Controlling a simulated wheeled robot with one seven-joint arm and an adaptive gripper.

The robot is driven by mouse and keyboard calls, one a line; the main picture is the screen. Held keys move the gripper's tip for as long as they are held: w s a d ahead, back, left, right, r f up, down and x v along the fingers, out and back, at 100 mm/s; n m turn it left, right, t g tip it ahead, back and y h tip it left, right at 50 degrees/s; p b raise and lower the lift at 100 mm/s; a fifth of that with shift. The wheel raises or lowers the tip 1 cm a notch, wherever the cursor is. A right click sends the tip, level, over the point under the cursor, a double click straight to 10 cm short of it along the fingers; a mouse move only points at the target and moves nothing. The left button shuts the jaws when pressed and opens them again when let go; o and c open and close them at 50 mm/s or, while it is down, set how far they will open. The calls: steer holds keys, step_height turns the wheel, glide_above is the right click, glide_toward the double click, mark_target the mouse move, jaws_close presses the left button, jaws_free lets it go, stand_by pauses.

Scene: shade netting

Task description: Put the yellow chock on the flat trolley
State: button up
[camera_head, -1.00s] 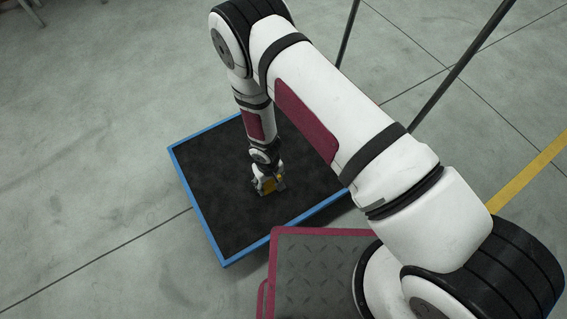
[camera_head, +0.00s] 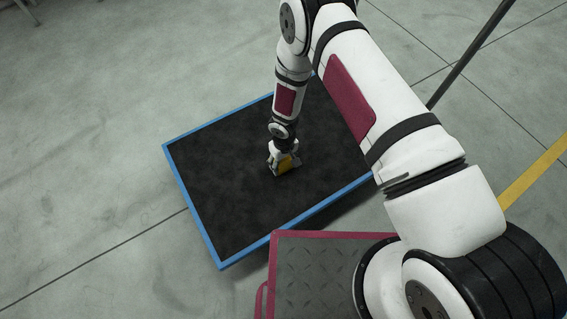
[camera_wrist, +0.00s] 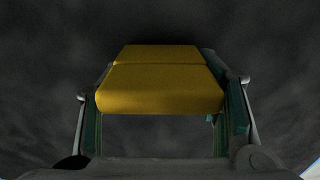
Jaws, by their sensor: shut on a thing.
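The yellow chock (camera_head: 286,164) is between the fingers of my gripper (camera_head: 284,168), over the black deck of the flat trolley. In the wrist view the chock (camera_wrist: 160,82) fills the space between the two fingers, which are shut on its sides. The flat trolley (camera_head: 215,205) has a dark deck with a blue rim (camera_head: 193,207). I cannot tell whether the chock touches the deck. My arm hides the trolley's far right part.
A metal tread-plate surface with a red edge (camera_head: 310,236) lies in front of the trolley. A dark slanted pole (camera_head: 470,53) rises at the trolley's right. A yellow line (camera_head: 533,170) marks the floor at right. Much of the deck's left side is bare.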

steer(key=o, duration=1.3)
steer(key=shift+c, duration=0.2)
step_height(320, 180, up, 12)
steer(key=p, duration=0.4)
steer(key=shift+r, duration=0.2)
